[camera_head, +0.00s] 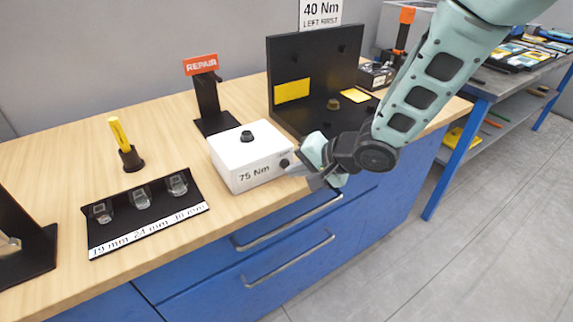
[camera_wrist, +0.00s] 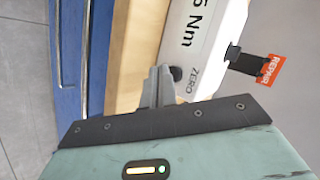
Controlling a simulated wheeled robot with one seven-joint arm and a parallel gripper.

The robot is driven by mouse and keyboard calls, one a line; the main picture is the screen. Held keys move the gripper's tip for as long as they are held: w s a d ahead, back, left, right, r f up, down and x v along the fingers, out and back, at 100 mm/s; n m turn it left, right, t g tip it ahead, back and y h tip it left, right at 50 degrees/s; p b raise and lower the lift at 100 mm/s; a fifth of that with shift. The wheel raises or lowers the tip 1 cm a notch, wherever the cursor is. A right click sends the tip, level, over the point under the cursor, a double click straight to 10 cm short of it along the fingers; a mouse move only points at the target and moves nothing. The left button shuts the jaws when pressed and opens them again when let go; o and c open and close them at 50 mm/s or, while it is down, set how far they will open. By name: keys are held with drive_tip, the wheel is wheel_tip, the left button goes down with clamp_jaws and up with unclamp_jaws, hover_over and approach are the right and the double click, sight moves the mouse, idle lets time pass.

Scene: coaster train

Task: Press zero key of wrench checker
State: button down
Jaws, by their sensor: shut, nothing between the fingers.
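The wrench checker (camera_head: 240,167) is a white box near the bench's front edge, with "75 Nm" on its front face and a dark knob (camera_head: 247,137) on top. Its zero key (camera_head: 284,163) is a small dark round button at the right end of that face. In the wrist view the zero key (camera_wrist: 177,73) shows beside the word "ZERO". My gripper (camera_head: 299,172) is shut and empty, its fingertips close in front of the key. In the wrist view the fingertips (camera_wrist: 160,72) are right beside the key; I cannot tell whether they touch it.
A black rack (camera_head: 90,235) with several clear-topped sockets lies left of the checker. A black stand with a red "REPAIR" sign (camera_head: 201,64) is behind it. A black upright fixture (camera_head: 285,60) stands behind my gripper. Blue drawers with handles (camera_head: 290,222) are below the bench edge.

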idle(0.3)
drive_tip(key=shift+w+a+p, duration=0.25)
drive_tip(key=shift+w+p, duration=0.15)
drive_tip(key=shift+p, duration=0.05)
drive_tip(key=shift+w+a+r+p, duration=0.2)
drive_tip(key=shift+w+a+p, duration=0.2)
drive_tip(key=shift+w+p, duration=0.15)
idle(1.2)
drive_tip(key=shift+s+d, duration=0.2)
drive_tip(key=shift+s, duration=0.05)
drive_tip(key=shift+s+d, duration=0.2)
drive_tip(key=shift+s, duration=0.1)
drive_tip(key=shift+f, duration=0.1)
drive_tip(key=s+d, duration=0.3)
drive_tip(key=s, duration=0.2)
drive_tip(key=shift+d, duration=0.25)
drive_tip(key=shift+s+f, duration=0.1)
drive_tip(key=shift+s, duration=0.05)
